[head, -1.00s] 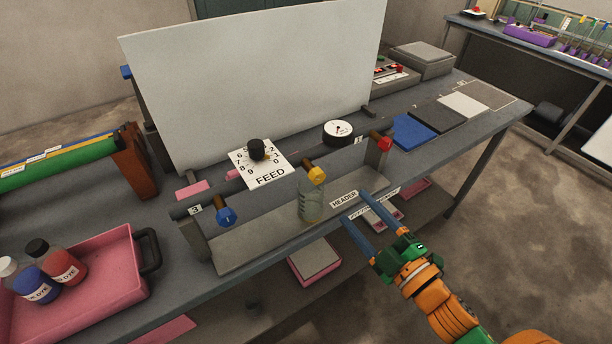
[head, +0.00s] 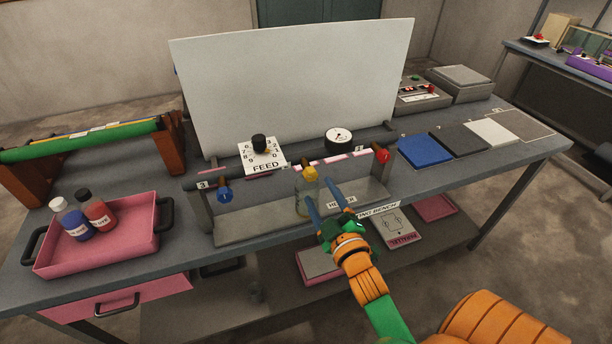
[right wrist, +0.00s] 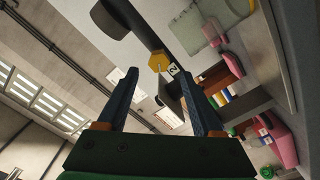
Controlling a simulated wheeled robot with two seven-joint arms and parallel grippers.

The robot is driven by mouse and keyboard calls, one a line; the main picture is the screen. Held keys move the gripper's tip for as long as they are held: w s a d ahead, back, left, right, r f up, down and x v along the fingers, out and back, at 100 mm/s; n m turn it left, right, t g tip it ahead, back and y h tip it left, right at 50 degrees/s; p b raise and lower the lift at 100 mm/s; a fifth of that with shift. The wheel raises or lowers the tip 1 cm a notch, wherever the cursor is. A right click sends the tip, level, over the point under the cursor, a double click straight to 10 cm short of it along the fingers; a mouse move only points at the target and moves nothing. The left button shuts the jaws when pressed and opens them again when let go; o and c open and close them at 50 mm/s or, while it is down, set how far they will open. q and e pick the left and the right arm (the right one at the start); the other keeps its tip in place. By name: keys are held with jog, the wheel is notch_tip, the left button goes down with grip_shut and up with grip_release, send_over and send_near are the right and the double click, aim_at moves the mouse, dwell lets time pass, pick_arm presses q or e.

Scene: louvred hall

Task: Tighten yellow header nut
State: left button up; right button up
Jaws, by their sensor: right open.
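The yellow header nut (head: 310,173) is at the middle of the header rail, between a blue nut (head: 224,195) at the left end and a red nut (head: 382,156) at the right. My right gripper (head: 319,188) is open, its two blue fingers reaching up from the front toward the yellow nut. In the right wrist view, the yellow nut (right wrist: 159,62) shows in the gap just beyond the open fingertips (right wrist: 160,76), apart from both. I cannot tell the exact distance left. A clear bottle (head: 303,202) stands below the nut, partly behind a finger. My left gripper is out of view.
A white panel (head: 290,85) stands behind the rail. The FEED dial (head: 262,156) and a round gauge (head: 339,141) sit behind the nuts. A pink tray (head: 100,255) with two dye bottles is at left. Coloured pads (head: 426,150) lie at right.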

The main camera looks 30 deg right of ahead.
aim_at(312, 178)
jog(key=b+x, duration=0.1)
jog(key=x, duration=0.3)
jog(key=shift+w+d+b, duration=0.15)
jog(key=shift+w+b, duration=0.1)
jog(key=shift+b, duration=0.05)
jog(key=shift+x, duration=1.3)
grip_shut()
